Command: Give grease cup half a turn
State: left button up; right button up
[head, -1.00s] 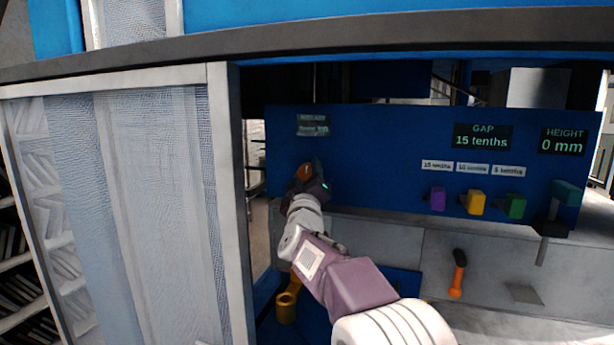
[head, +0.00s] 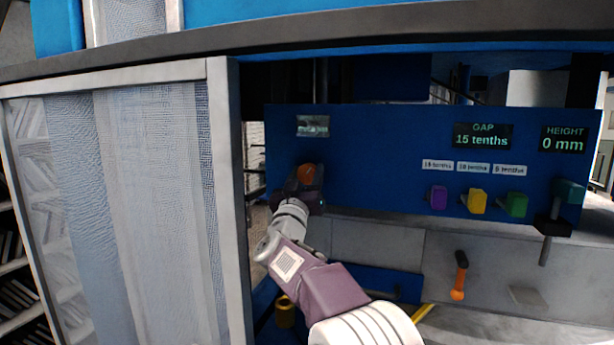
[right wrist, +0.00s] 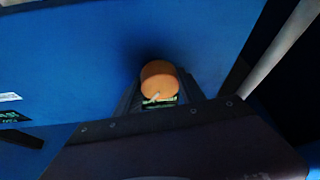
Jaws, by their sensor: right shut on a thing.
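The grease cup (head: 306,172) is an orange round knob on the left part of the blue panel, under a small label. In the right wrist view the cup (right wrist: 159,79) shows its round orange face with a short light mark low on it. My right gripper (head: 305,184) is shut on the cup, and its dark fingers (right wrist: 159,98) stand on both sides of it. The gripper hides the cup's lower part in the head view. My left gripper is in no view.
Purple, yellow (head: 477,202) and green blocks stick out of the blue panel (head: 375,160) at the right. Displays read GAP 15 tenths (head: 482,136) and HEIGHT 0 mm (head: 563,140). An orange-handled lever (head: 460,275) stands below. A mesh screen (head: 150,200) closes off the left side.

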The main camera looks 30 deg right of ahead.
dwell(0.4)
jog(key=o, duration=1.4)
jog(key=shift+c, duration=0.2)
jog(key=b+v, duration=0.8)
jog(key=v, duration=0.1)
jog(key=shift+b, duration=0.35)
